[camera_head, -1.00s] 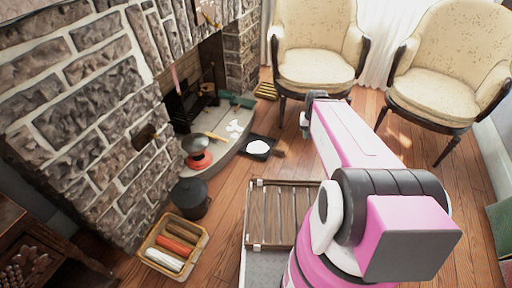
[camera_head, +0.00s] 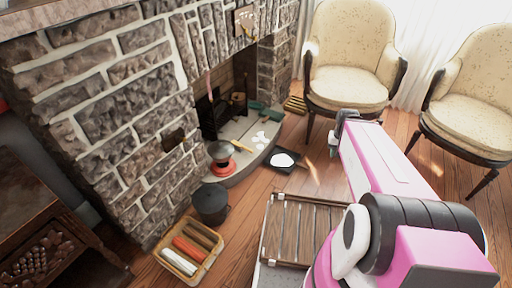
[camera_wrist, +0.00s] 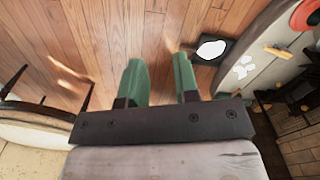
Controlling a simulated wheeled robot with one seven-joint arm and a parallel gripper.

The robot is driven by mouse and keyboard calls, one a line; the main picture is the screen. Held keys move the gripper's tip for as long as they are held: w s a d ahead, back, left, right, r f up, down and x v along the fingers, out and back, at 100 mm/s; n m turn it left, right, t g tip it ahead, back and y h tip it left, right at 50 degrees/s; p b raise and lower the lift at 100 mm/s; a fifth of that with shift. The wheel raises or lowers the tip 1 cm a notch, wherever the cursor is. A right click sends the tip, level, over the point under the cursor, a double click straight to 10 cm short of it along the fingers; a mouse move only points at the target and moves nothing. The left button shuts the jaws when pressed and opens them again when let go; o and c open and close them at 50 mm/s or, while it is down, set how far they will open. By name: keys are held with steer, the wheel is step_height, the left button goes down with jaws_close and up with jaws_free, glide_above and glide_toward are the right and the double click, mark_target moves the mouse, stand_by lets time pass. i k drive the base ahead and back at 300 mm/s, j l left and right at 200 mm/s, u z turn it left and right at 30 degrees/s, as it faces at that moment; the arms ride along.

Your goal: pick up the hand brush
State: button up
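My gripper (camera_wrist: 157,62) shows in the wrist view with two green fingers apart and nothing between them, above bare wooden floor. In the head view my gripper (camera_head: 345,120) is small, at the far end of my pink and white arm. No hand brush can be made out for certain. A dark green long object (camera_head: 264,111) lies on the hearth's far end; it may be the brush, but it is too small to tell. A yellow stick-like object (camera_head: 241,146) lies nearer on the hearth. The gripper is apart from both.
A black dustpan-like tray (camera_head: 285,161) with a white patch lies on the floor beside the stone hearth (camera_head: 240,166). A dark pot (camera_head: 210,203), a basket (camera_head: 180,264) and a slatted wooden rack (camera_head: 270,232) stand nearer. Cream armchairs (camera_head: 348,88) stand behind. Floor between is clear.

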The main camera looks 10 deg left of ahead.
mark_target(239, 147)
steer(key=k+j+u, duration=0.15)
steer(key=k+u, duration=0.25)
steer(key=k, duration=0.25)
steer(key=i+l+u, duration=0.15)
steer(key=u, duration=1.65)
steer(key=l+u, duration=0.15)
steer(key=l, duration=2.8)
